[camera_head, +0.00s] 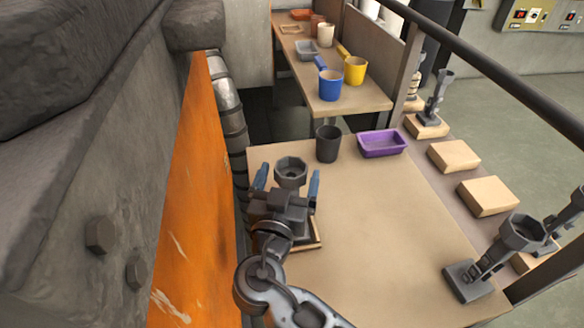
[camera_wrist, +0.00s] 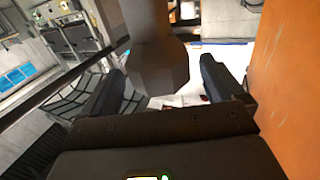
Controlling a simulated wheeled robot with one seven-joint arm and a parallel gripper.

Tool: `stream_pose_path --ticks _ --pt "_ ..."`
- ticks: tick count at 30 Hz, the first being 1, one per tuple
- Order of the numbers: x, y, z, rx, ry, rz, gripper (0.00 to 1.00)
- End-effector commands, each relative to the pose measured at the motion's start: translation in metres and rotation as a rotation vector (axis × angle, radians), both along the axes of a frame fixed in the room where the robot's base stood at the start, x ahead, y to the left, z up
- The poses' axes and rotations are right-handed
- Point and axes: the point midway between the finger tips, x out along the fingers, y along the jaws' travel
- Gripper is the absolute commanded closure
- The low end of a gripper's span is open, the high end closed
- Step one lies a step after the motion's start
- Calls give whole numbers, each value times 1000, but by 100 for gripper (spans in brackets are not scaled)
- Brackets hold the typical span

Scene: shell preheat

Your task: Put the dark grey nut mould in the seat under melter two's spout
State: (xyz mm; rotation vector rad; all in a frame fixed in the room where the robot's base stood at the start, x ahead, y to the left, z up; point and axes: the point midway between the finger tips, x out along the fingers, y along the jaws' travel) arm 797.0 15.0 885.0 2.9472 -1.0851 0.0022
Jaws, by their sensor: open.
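A dark grey faceted cup with a round opening, which looks like the nut mould (camera_head: 291,170), stands between the two blue-sided fingers of my gripper (camera_head: 289,178) in the head view. In the wrist view a dark faceted body (camera_wrist: 158,68) fills the space between the fingers, with a gap on each side. My gripper is open around it. My gripper hides the mould's underside. A dark grey stand with a faceted cup on top (camera_head: 522,232) is at the table's right front. I cannot tell which thing is melter two's spout or its seat.
A black cup (camera_head: 328,144) and a purple tray (camera_head: 382,143) stand at the back of the tan table (camera_head: 385,225). The table's middle is clear. An orange panel (camera_head: 195,190) rises close on the left. Wooden blocks (camera_head: 487,195) line the right, below a dark rail (camera_head: 500,75).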

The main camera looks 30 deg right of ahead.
Motion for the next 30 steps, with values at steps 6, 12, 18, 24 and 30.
stream_pose_path --ticks 6,12,18,24,30 --pt "-21 18 -1 0 0 0 5" --pt "-26 21 0 0 1 -1 5" --pt "-28 18 -5 -4 17 8 5" --pt "-57 -4 -52 -24 197 125 5" --pt "-128 -24 -109 -20 429 355 5"
